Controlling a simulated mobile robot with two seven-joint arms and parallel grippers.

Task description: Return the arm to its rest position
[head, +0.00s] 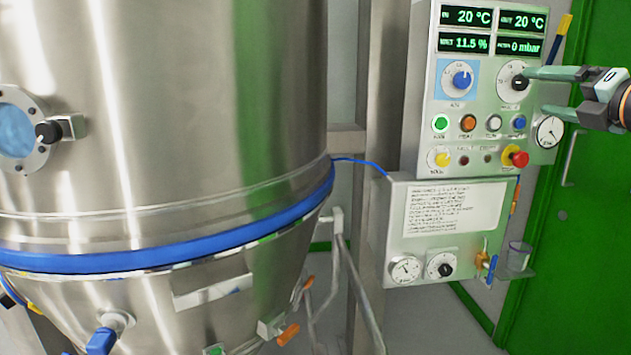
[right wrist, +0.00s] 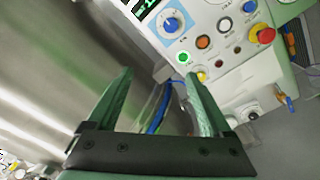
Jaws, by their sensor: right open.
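My right gripper (head: 537,91) comes in from the right edge in the head view, in front of the control panel (head: 470,105). Its two green fingers are apart with nothing between them. The lower finger is above the round gauge (head: 550,132). In the right wrist view the gripper (right wrist: 159,75) is open and empty, with the panel (right wrist: 222,50) beyond its fingertips. My left gripper is not in view.
A large steel vessel (head: 200,110) with a blue band (head: 130,261) fills the left. The panel carries a blue knob (head: 462,80), coloured buttons and a red emergency stop (head: 517,158). A lower box (head: 450,255) has gauges and a small cup (head: 518,255) beside it. A green door (head: 590,230) stands right.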

